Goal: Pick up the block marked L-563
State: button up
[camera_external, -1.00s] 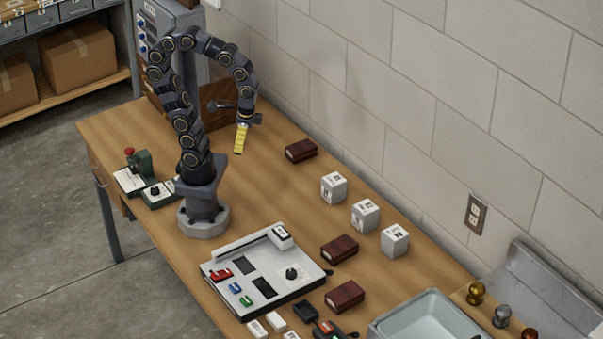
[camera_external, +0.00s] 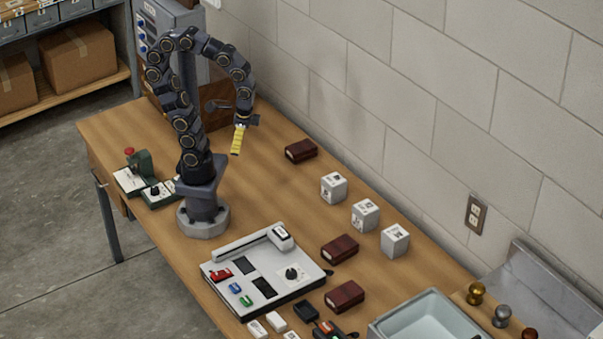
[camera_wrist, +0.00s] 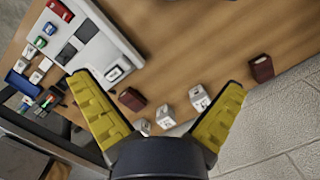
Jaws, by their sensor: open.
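Three white cube blocks with dark markings stand in a row on the wooden table: a far one (camera_external: 334,188), a middle one (camera_external: 365,215) and a near one (camera_external: 395,240). Their lettering is too small to read, so I cannot tell which is L-563. In the wrist view the far (camera_wrist: 199,97), middle (camera_wrist: 165,116) and near (camera_wrist: 142,126) blocks show between the fingers, the last two partly hidden. My gripper (camera_external: 238,140), with yellow finger pads, hangs above the table, left of and apart from the blocks. In the wrist view my gripper (camera_wrist: 158,85) is open and empty.
Dark red boxes lie at the row's far end (camera_external: 301,150) and near end (camera_external: 340,249), with another (camera_external: 345,296) nearer. A grey control panel (camera_external: 216,287) lies left of them. A tray (camera_external: 378,328) is at the bottom right.

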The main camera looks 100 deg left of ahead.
jog(key=w+d+f+n, duration=0.15)
jog(key=w+d, duration=0.25)
jog(key=w, duration=0.9)
jog(key=n+t, duration=0.2)
jog(key=n, duration=0.5)
send_over(345, 293)
jog(key=f, duration=1.2)
jog(key=a+f, duration=0.1)
jog(key=f, duration=0.6)
jog(key=shift+s, duration=0.3)
jog(key=shift+w+d+f, duration=0.1)
jog(key=shift+d+f, duration=0.1)
jog(key=shift+f, duration=0.6)
jog(key=f, duration=0.6)
jog(key=shift+w+d+f, duration=0.15)
jog(key=shift+d+f, duration=0.05)
jog(key=shift+f, duration=0.2)
jog(key=shift+r, duration=0.1)
jog(key=c, duration=1.2)
